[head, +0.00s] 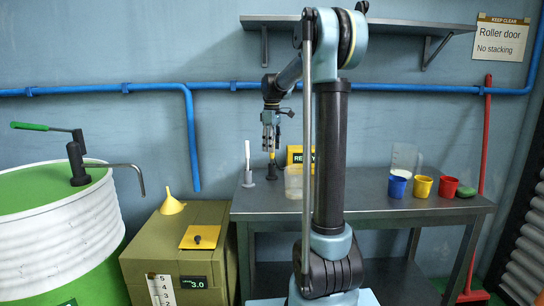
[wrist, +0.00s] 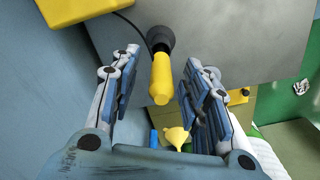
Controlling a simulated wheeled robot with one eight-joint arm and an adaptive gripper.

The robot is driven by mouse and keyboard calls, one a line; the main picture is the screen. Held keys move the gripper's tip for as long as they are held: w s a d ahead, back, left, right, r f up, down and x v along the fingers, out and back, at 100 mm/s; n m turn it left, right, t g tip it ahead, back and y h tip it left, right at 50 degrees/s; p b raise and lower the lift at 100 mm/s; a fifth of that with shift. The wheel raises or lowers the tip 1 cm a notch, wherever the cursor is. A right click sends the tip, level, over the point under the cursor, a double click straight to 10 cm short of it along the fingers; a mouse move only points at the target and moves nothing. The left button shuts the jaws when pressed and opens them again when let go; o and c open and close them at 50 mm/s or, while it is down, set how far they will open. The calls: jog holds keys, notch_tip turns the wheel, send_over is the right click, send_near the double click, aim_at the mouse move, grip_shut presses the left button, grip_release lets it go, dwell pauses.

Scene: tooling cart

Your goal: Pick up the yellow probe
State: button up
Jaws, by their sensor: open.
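The yellow probe (wrist: 161,82) stands with its base in a dark round holder (wrist: 160,39) on the grey bench, seen from above in the wrist view. In the head view the holder (head: 271,173) shows below my gripper (head: 270,138), and a bit of yellow shows between them. In the wrist view my gripper (wrist: 163,62) is open, with one finger on each side of the probe. Gaps show between the probe and both fingers, so it is not held. A dark cable runs from the holder area toward a yellow box (wrist: 82,8).
A white probe (head: 247,152) stands left of the holder. A clear container (head: 293,184) and the yellow display box (head: 296,153) are close on the right. Blue (head: 397,186), yellow (head: 421,187) and red (head: 447,187) cups stand farther right. A shelf (head: 390,32) hangs above.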

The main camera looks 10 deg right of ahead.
jog(key=shift+f, duration=0.9)
grip_shut()
jog(key=shift+r, duration=0.1)
